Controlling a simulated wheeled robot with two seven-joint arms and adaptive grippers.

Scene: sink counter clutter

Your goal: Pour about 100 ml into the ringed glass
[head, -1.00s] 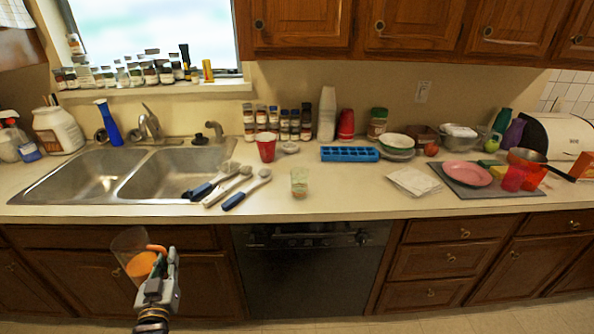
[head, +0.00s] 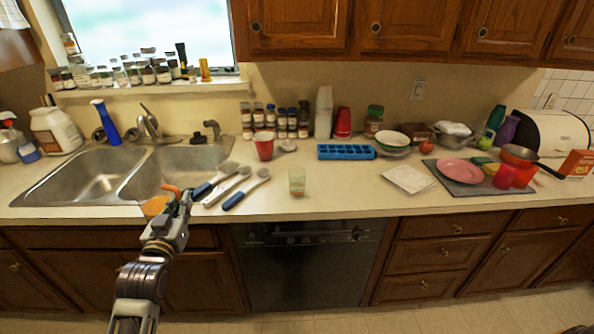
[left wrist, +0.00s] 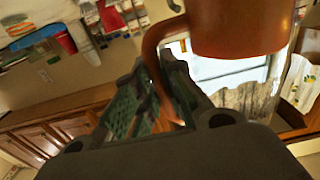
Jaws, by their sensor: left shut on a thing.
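My left gripper (head: 178,206) is shut on the orange handle of a jug (head: 155,206), held at the counter's front edge by the sink. In the head view earlier the jug looks clear with orange contents; now my gripper partly covers it.
Several brushes (head: 246,188) lie between the sink (head: 75,178) and the glass. A red cup (head: 264,146) and a blue ice tray (head: 347,152) stand behind the glass. White napkins (head: 409,179) lie to its right. The counter around the glass is clear.

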